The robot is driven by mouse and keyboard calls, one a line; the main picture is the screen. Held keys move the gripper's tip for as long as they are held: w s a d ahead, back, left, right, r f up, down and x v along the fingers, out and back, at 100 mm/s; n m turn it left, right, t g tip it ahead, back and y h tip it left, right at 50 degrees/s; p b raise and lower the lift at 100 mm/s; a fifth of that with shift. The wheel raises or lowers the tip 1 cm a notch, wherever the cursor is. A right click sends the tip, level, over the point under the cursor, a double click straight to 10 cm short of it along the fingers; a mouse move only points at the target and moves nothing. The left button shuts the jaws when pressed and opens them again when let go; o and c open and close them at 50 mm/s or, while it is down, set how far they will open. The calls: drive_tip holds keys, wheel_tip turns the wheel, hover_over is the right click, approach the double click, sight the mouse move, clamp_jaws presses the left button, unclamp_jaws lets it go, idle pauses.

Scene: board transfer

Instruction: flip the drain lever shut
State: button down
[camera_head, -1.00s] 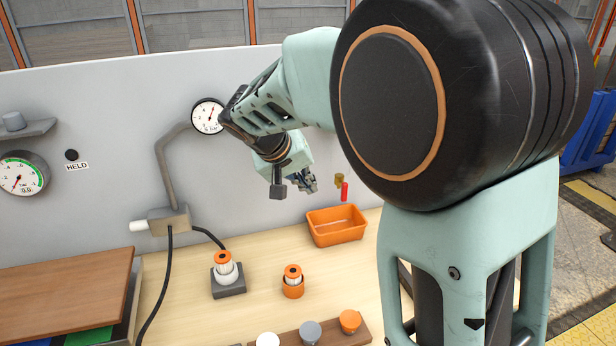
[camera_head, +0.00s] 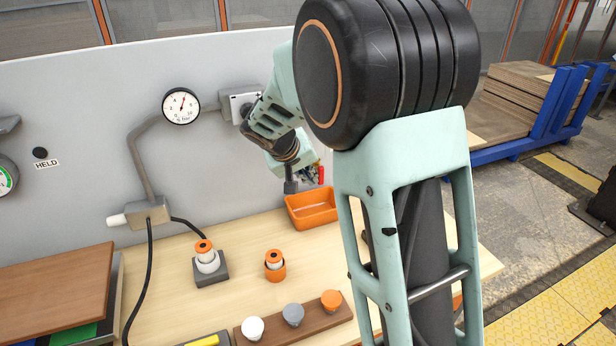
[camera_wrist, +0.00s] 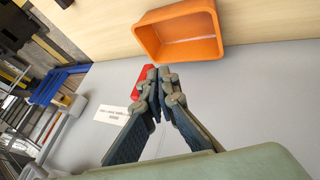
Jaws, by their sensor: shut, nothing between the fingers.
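The drain lever is a short red handle (camera_head: 321,174) on the grey upright panel, just above the orange bin. It hangs downward in the head view, and its brass fitting is not clearly seen. In the wrist view the red handle (camera_wrist: 142,82) shows just beside and partly behind my fingertips. My gripper (camera_wrist: 157,82) is shut with nothing between its fingers. In the head view my gripper (camera_head: 308,174) is small and partly hidden, at the lever's left. I cannot tell whether it touches the lever.
An orange bin (camera_head: 312,222) stands on the wooden bench below the lever. A white label (camera_wrist: 117,114) is on the panel near the lever. Orange-topped parts (camera_head: 207,257) and a brown rack with several knobs (camera_head: 322,321) stand nearer. A pressure gauge (camera_head: 181,106) is at the left.

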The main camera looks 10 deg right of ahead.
drive_tip(key=shift+f+b, duration=0.25)
drive_tip(key=shift+b, duration=0.5)
drive_tip(key=shift+r, duration=0.1)
